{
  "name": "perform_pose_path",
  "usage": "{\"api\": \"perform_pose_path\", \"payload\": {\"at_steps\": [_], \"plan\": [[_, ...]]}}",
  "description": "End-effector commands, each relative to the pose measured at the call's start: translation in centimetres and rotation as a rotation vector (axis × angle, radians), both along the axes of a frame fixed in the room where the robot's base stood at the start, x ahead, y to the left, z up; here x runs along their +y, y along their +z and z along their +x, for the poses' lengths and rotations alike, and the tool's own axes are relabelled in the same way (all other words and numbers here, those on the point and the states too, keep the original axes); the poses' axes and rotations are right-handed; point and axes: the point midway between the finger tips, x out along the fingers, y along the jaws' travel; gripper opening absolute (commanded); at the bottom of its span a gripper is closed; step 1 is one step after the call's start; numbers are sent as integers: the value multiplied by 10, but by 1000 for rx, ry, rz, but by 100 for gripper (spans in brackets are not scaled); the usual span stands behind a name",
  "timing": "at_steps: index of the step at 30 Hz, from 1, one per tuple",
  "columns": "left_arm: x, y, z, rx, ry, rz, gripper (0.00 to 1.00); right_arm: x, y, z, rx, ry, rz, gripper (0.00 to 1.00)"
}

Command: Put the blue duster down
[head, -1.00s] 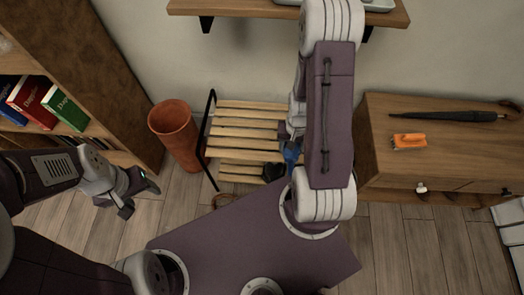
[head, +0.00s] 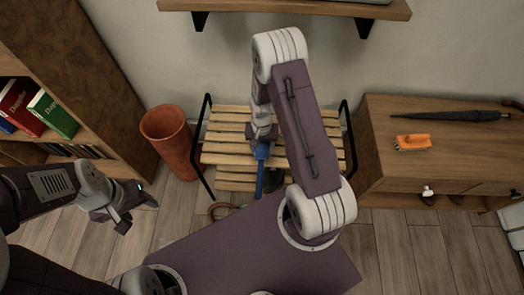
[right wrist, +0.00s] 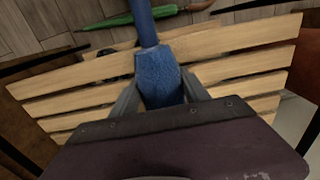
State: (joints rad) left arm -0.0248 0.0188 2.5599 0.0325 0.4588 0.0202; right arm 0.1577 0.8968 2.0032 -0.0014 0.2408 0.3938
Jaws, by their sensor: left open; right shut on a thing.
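The blue duster (right wrist: 158,75) is held between the fingers of my right gripper (right wrist: 158,92), seen close in the right wrist view. In the head view the duster (head: 261,168) hangs below my right gripper (head: 263,145), over the front part of a slatted wooden rack (head: 225,148). The slats also show behind the duster in the right wrist view (right wrist: 235,67). I cannot tell whether the duster touches the slats. My left gripper (head: 128,212) is open and empty at the left, above the floor.
A terracotta pot (head: 170,135) stands left of the rack. A wooden cabinet (head: 385,150) at the right bears an orange brush (head: 412,142) and a dark umbrella (head: 450,115). A wall shelf (head: 300,10) is above.

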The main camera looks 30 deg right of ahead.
Motion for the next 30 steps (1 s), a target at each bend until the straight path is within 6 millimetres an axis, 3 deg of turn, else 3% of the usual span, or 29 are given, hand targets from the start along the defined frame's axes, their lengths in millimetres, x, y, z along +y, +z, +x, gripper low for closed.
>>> {"api": "perform_pose_path", "payload": {"at_steps": [1,3,13,14,15,16,25,30], "plan": [[0,-12,0,0,0,0,58,0,-17,-1,3,0,1,10],[0,-15,0,0,0,0,58,0,-24,0,1,0,1,10],[0,-14,0,0,0,0,58,0,-25,0,0,0,0,10],[0,-13,0,0,0,0,58,0,-23,0,0,0,0,62],[0,-13,0,0,0,0,58,0,-23,0,0,0,0,73],[0,-13,0,0,0,0,58,0,-23,0,0,0,0,75],[0,-11,0,0,0,0,58,0,-21,0,0,0,0,75],[0,8,0,0,0,0,58,0,13,1,-3,0,-1,75]]}}
